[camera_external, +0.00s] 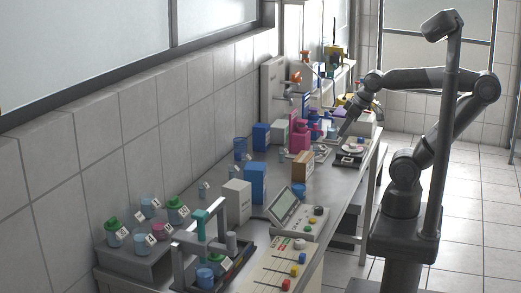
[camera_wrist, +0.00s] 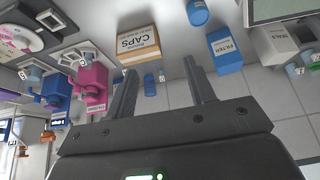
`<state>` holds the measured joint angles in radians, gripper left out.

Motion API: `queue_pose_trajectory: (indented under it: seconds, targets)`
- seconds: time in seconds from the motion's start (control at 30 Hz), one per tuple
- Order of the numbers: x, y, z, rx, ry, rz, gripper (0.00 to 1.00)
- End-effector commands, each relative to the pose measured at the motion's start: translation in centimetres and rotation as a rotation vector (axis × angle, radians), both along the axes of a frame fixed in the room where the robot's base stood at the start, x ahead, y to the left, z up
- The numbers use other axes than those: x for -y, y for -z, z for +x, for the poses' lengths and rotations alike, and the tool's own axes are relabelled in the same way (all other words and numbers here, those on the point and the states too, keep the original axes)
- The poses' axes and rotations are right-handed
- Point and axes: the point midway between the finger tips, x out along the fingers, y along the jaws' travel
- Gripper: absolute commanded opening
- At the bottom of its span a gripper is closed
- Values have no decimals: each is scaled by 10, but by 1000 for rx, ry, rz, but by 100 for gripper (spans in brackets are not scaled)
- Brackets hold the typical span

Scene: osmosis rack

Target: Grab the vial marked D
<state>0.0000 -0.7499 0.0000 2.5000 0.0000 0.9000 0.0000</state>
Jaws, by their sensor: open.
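My gripper (camera_wrist: 162,70) is open, with two dark, spread, empty fingers in the wrist view. In the external view my gripper (camera_external: 342,136) is low over the far part of the bench. A small vial with a pale tag (camera_wrist: 162,76) shows between the fingers in the wrist view, farther off, beside a blue cylinder (camera_wrist: 150,86). Another tagged vial (camera_wrist: 25,73) is at the left of that view. In the external view, several tagged jars, such as a green-capped one (camera_external: 114,232), stand on a grey stand at the near left. I cannot read a D on any tag.
A brown CAPS box (camera_wrist: 138,45), a blue FILTER box (camera_wrist: 225,50) and pink (camera_wrist: 92,86) and blue pump-like units (camera_wrist: 56,92) crowd around the fingers. In the external view, a white box (camera_external: 237,201) and a control panel (camera_external: 297,212) stand on the bench nearer the camera.

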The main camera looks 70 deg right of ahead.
Motion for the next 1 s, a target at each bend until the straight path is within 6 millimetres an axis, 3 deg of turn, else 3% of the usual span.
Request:
queue_pose_trajectory:
  seconds: [0.17,0.27,0.5,0.67,1.0]
  targets:
    - [1,-7,12,-16,-3,-3,50]
    - [2,-16,32,-43,-7,-7,50]
    - [8,-36,100,-122,-23,-20,50]
    - [14,-40,148,-175,-35,-26,50]
    - [29,-19,253,-288,-61,-34,50]
